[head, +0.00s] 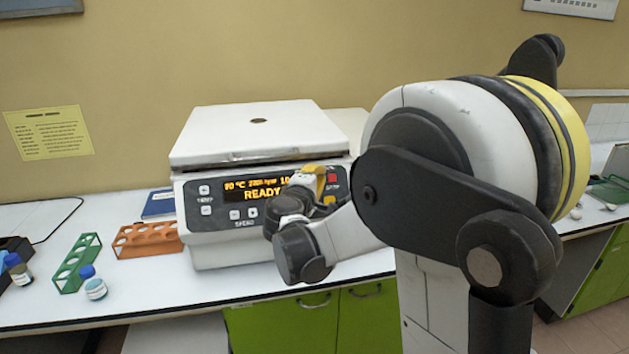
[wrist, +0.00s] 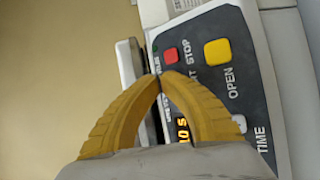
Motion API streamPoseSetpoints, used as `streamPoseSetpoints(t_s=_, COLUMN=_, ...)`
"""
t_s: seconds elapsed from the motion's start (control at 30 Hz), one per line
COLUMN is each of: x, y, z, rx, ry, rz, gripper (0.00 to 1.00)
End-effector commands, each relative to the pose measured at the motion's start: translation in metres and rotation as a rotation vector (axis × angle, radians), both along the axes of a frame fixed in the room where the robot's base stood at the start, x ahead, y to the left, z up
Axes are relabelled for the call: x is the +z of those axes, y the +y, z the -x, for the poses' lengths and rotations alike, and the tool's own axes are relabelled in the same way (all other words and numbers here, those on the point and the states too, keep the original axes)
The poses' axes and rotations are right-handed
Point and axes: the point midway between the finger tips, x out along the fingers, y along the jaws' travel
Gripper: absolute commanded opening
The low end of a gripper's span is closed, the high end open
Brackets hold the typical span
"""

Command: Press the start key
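The white centrifuge (head: 258,131) stands on the bench with its lid closed. Its dark front panel has an orange display (head: 262,190) reading "READY". My gripper (head: 318,172) is at the right part of this panel. In the wrist view its yellow fingers (wrist: 159,76) meet at the tips and hold nothing. The tips are just beside the red STOP key (wrist: 170,56). The yellow OPEN key (wrist: 217,51) is farther right. The letters "RT" show beside a finger, and the start key itself is hidden behind the fingers. I cannot tell whether the tips touch the panel.
An orange rack (head: 148,240) and a green rack (head: 77,263) stand left of the centrifuge. A blue-capped vial (head: 95,288) is by the green rack. A blue book (head: 158,204) lies behind the orange rack. The bench front between vial and centrifuge is clear.

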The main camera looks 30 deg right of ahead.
Motion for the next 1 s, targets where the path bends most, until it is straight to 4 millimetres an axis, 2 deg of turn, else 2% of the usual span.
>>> streamPoseSetpoints(t_s=1.0, x=-0.0068, y=-0.0028, z=-0.0098, rx=0.000, ry=0.000, rz=0.000, gripper=0.00)
